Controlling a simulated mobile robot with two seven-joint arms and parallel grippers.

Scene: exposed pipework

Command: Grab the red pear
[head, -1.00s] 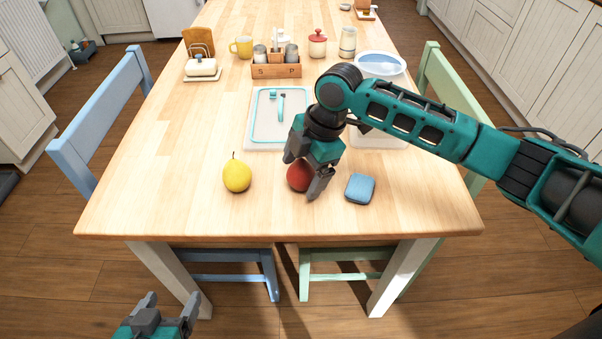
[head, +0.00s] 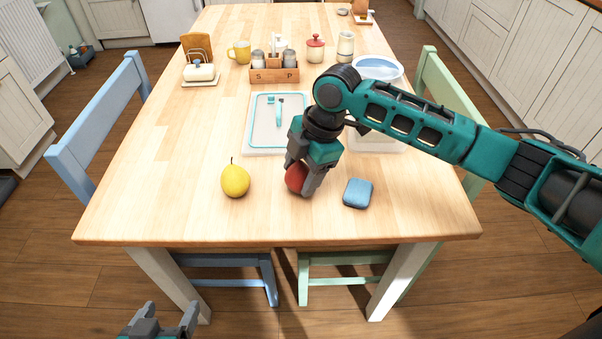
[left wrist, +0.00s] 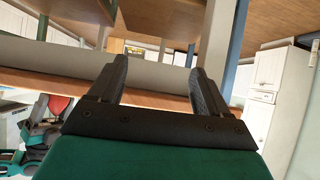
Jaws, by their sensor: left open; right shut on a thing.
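The red pear (head: 295,178) is on the wooden table (head: 180,150) near its front edge, between a yellow pear and a blue sponge. My right gripper (head: 302,186) reaches down over it from above, with its fingers on either side, shut on it. The fingers hide part of the red pear. I cannot tell whether it still touches the table. My left gripper (head: 164,318) is low, in front of the table and below its top, open and empty. Its two fingers also show apart in the left wrist view (left wrist: 158,80).
A yellow pear (head: 235,180) stands left of the red one, and a blue sponge (head: 357,193) lies right. Behind are a teal-rimmed board (head: 262,140), a wooden caddy (head: 262,75), and a bowl (head: 378,68). Chairs flank the table, blue (head: 75,150) and green (head: 432,65).

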